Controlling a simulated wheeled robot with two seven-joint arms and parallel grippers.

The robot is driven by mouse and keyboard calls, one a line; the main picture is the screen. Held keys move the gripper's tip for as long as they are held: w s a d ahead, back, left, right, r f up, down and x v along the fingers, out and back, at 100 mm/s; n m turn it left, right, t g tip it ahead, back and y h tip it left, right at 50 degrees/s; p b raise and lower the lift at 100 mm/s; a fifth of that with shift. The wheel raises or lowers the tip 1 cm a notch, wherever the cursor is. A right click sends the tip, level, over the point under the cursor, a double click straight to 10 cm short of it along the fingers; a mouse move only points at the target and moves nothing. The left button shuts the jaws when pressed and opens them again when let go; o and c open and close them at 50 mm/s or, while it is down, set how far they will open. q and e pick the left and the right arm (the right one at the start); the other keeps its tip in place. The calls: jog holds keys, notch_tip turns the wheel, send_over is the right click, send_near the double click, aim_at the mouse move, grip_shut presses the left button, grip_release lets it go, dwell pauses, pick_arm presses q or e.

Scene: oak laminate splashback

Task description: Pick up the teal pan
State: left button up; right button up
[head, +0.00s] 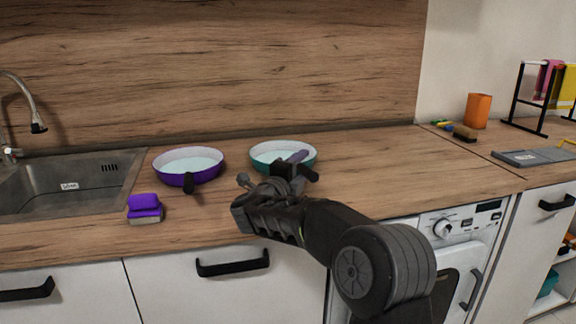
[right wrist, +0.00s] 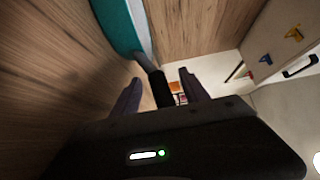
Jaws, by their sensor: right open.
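The teal pan (head: 262,163) has a pale inside and stands on the wooden counter behind my right gripper (head: 276,172). In the right wrist view its teal side (right wrist: 116,24) shows at the top left. Its dark handle (right wrist: 158,82) runs down between the two fingers of my right gripper (right wrist: 160,77). The fingers are open, with gaps showing beside the handle. My gripper and arm hide part of the pan's near side in the head view. My left gripper is not in view.
A purple pan (head: 187,179) with a dark handle stands to the left. An orange holder (head: 478,110) and a black rack (head: 527,100) stand at right. The counter (head: 400,165) right of the teal pan is clear.

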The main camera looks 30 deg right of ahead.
jog(key=shift+c, duration=0.2)
grip_shut()
dwell(0.3)
jog(key=shift+r, duration=0.15)
dwell(0.6)
